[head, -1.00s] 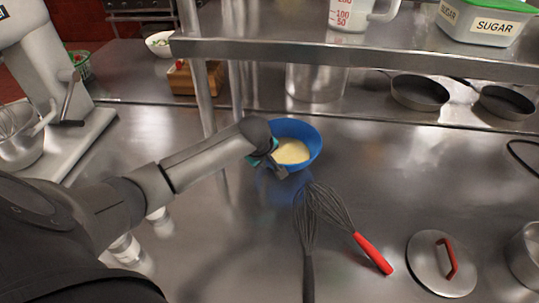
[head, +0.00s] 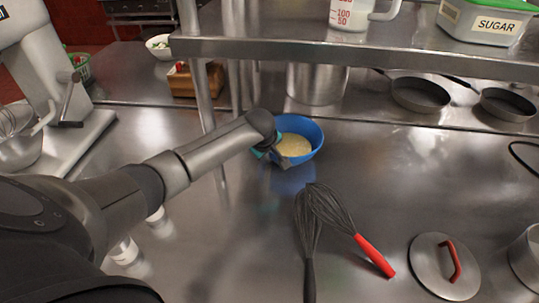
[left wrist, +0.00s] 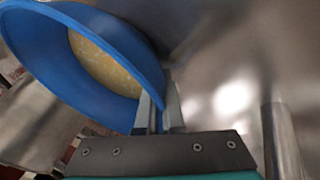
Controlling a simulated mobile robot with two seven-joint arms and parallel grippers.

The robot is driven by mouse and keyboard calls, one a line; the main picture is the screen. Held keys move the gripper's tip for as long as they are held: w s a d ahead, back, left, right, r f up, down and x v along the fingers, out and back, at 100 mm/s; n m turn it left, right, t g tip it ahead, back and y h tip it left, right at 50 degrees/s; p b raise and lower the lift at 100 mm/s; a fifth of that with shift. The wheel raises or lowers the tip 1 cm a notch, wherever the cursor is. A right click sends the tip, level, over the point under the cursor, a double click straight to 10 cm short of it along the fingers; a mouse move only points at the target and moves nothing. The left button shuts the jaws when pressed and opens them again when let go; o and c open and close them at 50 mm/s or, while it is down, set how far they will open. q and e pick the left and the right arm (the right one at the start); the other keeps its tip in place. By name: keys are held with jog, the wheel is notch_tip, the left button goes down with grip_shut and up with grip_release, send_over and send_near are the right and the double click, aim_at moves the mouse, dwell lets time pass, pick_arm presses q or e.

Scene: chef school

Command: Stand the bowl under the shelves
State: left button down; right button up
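The blue bowl (head: 312,134) with a pale yellow content is near the middle of the head view, in front of the shelves (head: 350,50). My left gripper (head: 275,157) is at the bowl's left near side. In the left wrist view, the gripper (left wrist: 160,112) has its fingers shut on the rim of the bowl (left wrist: 60,75). The bowl looks tilted in that view. A reflection shows on the steel below the bowl, which appears held a little above the counter. My right gripper is not in view.
Two whisks (head: 312,225) lie in front of the bowl, with a lid (head: 430,270) to their right. A shelf post (head: 197,75) stands left of the bowl. A steel pot (head: 316,84) and two pans (head: 420,95) stand under the shelf.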

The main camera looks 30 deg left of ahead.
pick_arm(q)
jog(key=c, duration=1.5)
grip_release()
jog(key=shift+f, duration=0.15)
jog(key=o, duration=0.5)
jog(key=shift+c, duration=0.2)
jog(key=shift+s+d+r, duration=0.1)
jog(key=shift+s+r, duration=0.1)
jog(key=shift+r, duration=0.4)
jog(key=p+v, duration=0.3)
jog(key=v, duration=0.8)
jog(key=shift+s, duration=0.1)
